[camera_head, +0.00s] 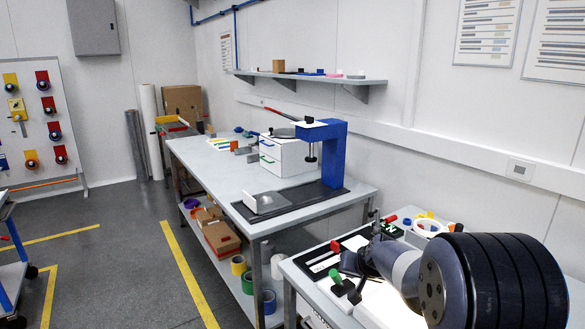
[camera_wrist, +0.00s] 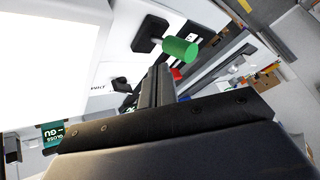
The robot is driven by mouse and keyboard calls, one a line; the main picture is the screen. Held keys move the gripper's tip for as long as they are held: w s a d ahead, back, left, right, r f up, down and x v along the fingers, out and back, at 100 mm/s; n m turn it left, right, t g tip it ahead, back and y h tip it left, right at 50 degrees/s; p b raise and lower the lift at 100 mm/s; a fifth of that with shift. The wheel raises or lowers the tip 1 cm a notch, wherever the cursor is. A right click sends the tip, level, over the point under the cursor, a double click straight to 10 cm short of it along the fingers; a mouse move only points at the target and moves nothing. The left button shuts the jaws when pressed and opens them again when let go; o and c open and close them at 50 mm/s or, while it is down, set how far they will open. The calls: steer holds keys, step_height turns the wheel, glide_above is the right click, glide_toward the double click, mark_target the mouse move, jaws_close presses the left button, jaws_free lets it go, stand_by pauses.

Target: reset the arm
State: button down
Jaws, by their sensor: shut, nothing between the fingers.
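My arm reaches in from the lower right of the head view, over the near bench (camera_head: 305,284). My gripper (camera_wrist: 158,84) shows in the wrist view as two dark fingers pressed together with nothing between them. In the head view the gripper end is small and dark, and its fingers are hard to make out. A green knob (camera_wrist: 180,48) on a black clamp is just beyond the fingertips in the wrist view. A bright light panel (camera_wrist: 60,50) fills the upper left there; part of it (camera_head: 388,308) shows below my arm in the head view.
A green-white label (camera_wrist: 53,137) is at the wrist view's lower left. A tape roll (camera_head: 430,227) and small coloured parts lie behind my arm. A second bench (camera_head: 215,170) carries a blue stand (camera_head: 333,155) and white drawers (camera_head: 283,157). Open floor (camera_head: 130,260) lies left.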

steer(key=shift+x, duration=1.05)
steer(key=shift+s+a+f+p, duration=0.1)
steer(key=shift+s+a+p, duration=0.25)
steer(key=shift+a, duration=0.2)
